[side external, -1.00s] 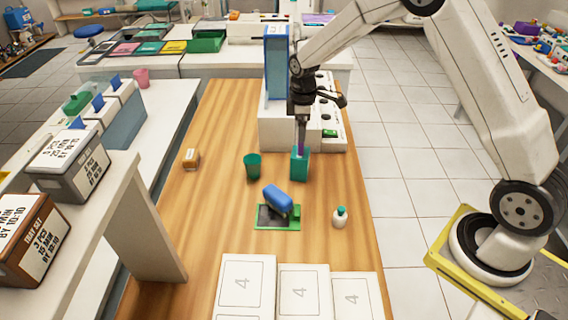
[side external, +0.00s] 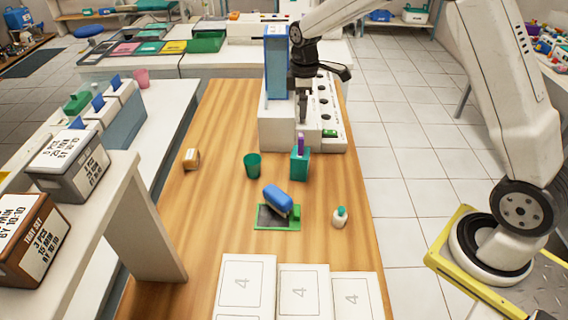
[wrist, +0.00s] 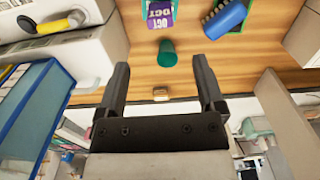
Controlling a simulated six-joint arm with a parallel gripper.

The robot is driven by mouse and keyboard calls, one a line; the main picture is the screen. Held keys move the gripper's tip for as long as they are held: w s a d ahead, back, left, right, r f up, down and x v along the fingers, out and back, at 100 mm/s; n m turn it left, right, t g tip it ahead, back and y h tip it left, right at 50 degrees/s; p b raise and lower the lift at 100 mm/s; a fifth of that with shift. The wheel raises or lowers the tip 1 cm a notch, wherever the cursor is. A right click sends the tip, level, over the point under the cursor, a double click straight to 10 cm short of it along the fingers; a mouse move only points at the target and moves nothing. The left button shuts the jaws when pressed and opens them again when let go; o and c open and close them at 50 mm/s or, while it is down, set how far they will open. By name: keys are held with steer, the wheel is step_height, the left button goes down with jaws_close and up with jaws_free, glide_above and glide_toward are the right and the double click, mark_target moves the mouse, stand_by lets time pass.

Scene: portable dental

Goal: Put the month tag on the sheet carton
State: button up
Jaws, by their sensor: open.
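The month tag (side external: 301,144) is purple and stands upright in a small teal holder (side external: 300,166) on the wooden table. In the wrist view the purple tag (wrist: 159,18) shows the letters OCT. My gripper (side external: 303,120) is above the tag and apart from it. Its two fingers are open and empty in the wrist view (wrist: 161,80). I cannot tell which is the sheet carton.
A green cup (side external: 252,166) stands left of the holder. A blue-handled tool (side external: 277,200) rests on a green-edged pad (side external: 290,224), with a small white bottle (side external: 340,217) to its right. A tall blue box (side external: 277,62) and white unit (side external: 280,125) stand behind.

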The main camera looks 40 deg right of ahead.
steer(key=shift+s, duration=0.1)
steer(key=s+a+f+m+t, duration=0.1)
steer(key=s+a+m, duration=0.2)
steer(key=s, duration=0.7)
steer(key=s+a+f+m+t, duration=0.1)
steer(key=s+a+m, duration=0.2)
steer(key=s+m, duration=0.3)
steer(key=s, duration=0.5)
steer(key=shift+s+a+t, duration=0.15)
steer(key=shift+s+t, duration=0.1)
steer(key=shift+t, duration=0.05)
stand_by(0.3)
